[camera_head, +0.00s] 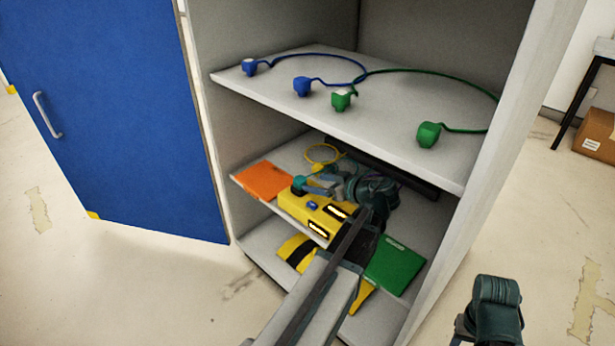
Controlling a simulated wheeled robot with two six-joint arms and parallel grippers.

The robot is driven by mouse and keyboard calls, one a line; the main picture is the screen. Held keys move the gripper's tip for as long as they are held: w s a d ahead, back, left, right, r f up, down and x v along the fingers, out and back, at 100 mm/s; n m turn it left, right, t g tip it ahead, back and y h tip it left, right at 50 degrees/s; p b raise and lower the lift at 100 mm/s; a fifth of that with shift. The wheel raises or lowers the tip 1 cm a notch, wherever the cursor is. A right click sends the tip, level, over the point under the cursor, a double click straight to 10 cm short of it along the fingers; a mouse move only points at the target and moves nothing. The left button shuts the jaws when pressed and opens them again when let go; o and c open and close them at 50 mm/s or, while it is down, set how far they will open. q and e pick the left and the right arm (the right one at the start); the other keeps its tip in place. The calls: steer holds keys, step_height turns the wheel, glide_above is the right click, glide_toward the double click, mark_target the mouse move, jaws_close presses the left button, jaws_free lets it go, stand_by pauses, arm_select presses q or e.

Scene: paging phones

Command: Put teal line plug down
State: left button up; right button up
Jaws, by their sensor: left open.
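A small teal plug (298,184) is at the left end of the yellow box (297,207) on the middle shelf. My left gripper (313,187) reaches into the cabinet over this box, its grey fingers open and pointing left. The fingertips are right beside the teal plug; whether they touch it is too small to tell. My left wrist hides the right part of the middle shelf, and any teal cord is hard to make out. My right gripper does not show, only a dark part of my arm at the bottom right.
The top shelf (290,101) above holds blue plugs (302,86) and green plugs (429,134) on cords. An orange panel (263,181) and a yellow loop (323,154) are on the middle shelf. A green panel (395,265) is lower. The blue door (115,120) stands open.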

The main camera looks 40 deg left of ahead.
arm_select(q)
steer(key=p+v, duration=0.1)
steer(key=v, duration=0.4)
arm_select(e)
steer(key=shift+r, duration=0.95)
